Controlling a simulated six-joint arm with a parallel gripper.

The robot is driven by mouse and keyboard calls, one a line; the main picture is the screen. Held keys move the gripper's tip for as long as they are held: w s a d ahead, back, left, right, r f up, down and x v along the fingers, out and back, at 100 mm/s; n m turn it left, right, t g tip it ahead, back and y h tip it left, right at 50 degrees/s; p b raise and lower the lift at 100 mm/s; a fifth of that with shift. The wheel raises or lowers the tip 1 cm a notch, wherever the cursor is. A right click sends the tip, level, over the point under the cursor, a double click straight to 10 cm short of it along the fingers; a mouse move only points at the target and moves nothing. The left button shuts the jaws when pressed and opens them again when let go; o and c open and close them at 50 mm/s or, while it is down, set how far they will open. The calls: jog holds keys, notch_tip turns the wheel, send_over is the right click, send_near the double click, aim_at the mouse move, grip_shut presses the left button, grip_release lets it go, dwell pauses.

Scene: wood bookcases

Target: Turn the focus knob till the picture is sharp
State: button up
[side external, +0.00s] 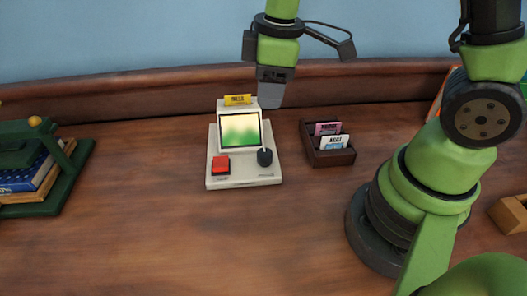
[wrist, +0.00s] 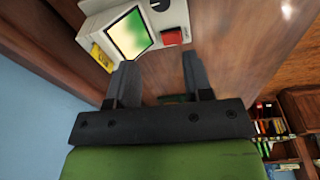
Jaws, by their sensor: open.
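The cream viewer device (side external: 243,182) stands on the wooden surface. Its screen (side external: 240,130) shows a blurred green and pale yellow picture, also blurred in the wrist view (wrist: 130,33). The dark round focus knob (side external: 265,157) is at the device's front right, with a pale mark on it. In the wrist view the knob (wrist: 160,5) is at the top edge, partly cut off. A red button (side external: 221,164) is at the front left. My gripper (side external: 270,103) is above and behind the device, apart from the knob. Its two fingers are spread and empty in the wrist view (wrist: 158,82).
A dark box of cards (side external: 330,158) stands right of the device. A green rack with books (side external: 45,170) is at the far left. A raised wooden ledge (side external: 150,92) runs behind. The surface in front of the device is clear.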

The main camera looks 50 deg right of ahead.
aim_at(264, 153)
jog(key=f+n, duration=0.1)
jog(key=f, duration=0.1)
jog(key=f+n+g, duration=0.1)
jog(key=f, duration=0.1)
jog(key=w+f+n, duration=0.1)
jog(key=f, duration=0.1)
jog(key=shift+a, duration=0.1)
notch_tip(264, 153, down, 10)
jog(key=shift+r, duration=0.15)
jog(key=c, duration=0.6)
